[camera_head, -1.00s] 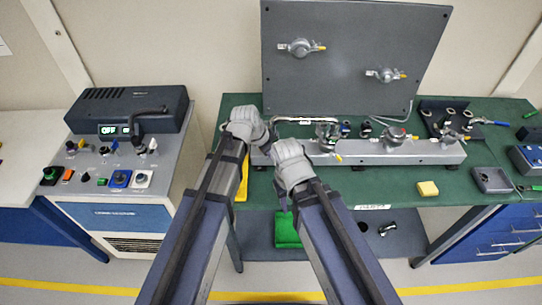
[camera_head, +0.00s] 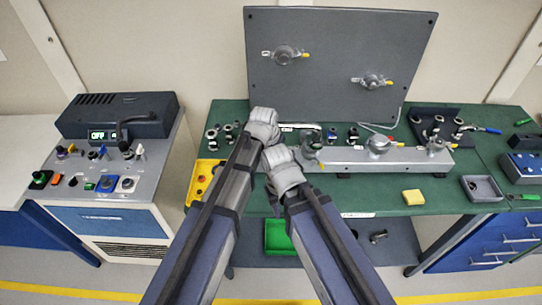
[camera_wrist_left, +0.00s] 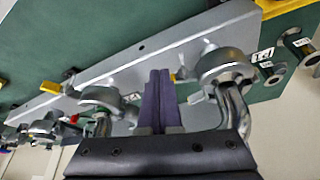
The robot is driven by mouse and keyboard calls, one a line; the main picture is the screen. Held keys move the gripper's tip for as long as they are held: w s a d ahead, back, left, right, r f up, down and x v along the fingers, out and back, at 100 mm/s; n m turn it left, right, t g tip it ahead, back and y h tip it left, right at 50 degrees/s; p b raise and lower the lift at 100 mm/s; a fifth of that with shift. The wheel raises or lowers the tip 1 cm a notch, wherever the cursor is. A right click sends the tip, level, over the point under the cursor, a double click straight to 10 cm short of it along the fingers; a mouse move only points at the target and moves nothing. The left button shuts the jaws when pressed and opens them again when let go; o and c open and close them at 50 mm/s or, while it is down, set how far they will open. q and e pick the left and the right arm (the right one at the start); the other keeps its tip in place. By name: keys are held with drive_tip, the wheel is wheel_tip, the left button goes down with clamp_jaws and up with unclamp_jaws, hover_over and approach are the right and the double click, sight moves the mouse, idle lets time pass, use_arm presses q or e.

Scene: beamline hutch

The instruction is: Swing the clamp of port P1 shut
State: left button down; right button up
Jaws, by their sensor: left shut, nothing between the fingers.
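The long grey manifold (camera_head: 350,157) lies on the green bench and carries three ports in a row. I take the leftmost port in the head view (camera_head: 312,141) as P1; its label is not readable. In the left wrist view its round metal clamp (camera_wrist_left: 224,66) shows, with a yellow-tipped part (camera_wrist_left: 174,78) beside it. I cannot tell how far the clamp is swung. My left gripper (camera_wrist_left: 160,78) is shut and empty, its dark fingers between this port and a neighbouring port (camera_wrist_left: 102,98). My right gripper (camera_head: 287,180) is low at the manifold's left front; its fingertips are hidden.
A grey panel (camera_head: 340,60) with two valves stands behind the manifold. A yellow block (camera_head: 413,197) and a grey tray (camera_head: 482,188) lie to the right. A yellow tray (camera_head: 202,180) is left of my left arm. A control cabinet (camera_head: 110,170) stands at the left.

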use_arm(q)
drive_tip(key=shift+w+d, duration=0.3)
drive_tip(key=shift+w, duration=0.5)
drive_tip(key=shift+w+d, duration=0.25)
drive_tip(key=shift+w, duration=0.55)
